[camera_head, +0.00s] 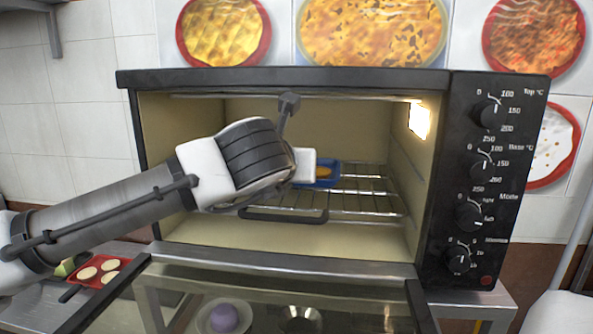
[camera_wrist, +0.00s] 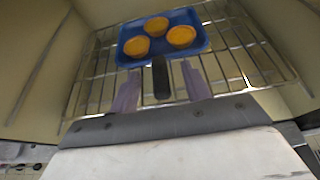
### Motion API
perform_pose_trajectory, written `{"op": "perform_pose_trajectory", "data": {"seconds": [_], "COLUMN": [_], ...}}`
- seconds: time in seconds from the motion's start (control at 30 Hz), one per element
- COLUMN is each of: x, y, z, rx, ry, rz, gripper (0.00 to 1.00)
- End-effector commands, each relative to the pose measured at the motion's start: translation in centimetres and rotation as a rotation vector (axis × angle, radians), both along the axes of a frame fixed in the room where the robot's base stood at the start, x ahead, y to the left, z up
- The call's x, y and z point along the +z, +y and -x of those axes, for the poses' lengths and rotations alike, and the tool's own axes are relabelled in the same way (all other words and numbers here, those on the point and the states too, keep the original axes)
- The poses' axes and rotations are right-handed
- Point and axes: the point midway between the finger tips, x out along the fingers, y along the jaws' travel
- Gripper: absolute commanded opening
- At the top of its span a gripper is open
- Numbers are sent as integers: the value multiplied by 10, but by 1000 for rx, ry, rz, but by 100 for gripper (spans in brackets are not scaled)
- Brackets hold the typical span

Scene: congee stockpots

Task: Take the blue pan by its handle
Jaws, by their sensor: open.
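The blue pan (camera_wrist: 195,17) lies on the wire rack inside the open oven, with three round orange-yellow tarts in it. Its dark handle (camera_wrist: 160,78) points toward my gripper (camera_wrist: 158,88). In the wrist view the two fingers stand apart, one on each side of the handle, and the jaws are open. I cannot tell whether a finger touches the handle. In the head view the pan (camera_head: 330,172) shows only partly, behind my wrist, and the handle and fingertips are hidden there.
The oven's wire rack (camera_head: 372,203) and side walls surround my gripper. The glass oven door (camera_head: 270,295) is folded down in front. A knob panel (camera_head: 485,180) is at the right. A red tray (camera_head: 97,271) with round pieces lies at the lower left.

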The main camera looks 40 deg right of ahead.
Motion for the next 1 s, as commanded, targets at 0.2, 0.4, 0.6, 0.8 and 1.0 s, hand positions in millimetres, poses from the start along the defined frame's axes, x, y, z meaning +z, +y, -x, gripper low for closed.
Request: {"op": "perform_pose_trajectory", "data": {"seconds": [0.2,0.4,0.6,0.8,1.0], "x": [-5,-17,-25,-26,-26], "y": [-10,-28,-39,-39,-39], "z": [-9,-27,-37,-37,-37], "rx": [-1,-1,0,0,0], "ry": [-1,0,-1,-1,-1], "rz": [-2,0,2,2,2], "gripper": [47,47,47,47,21]}}
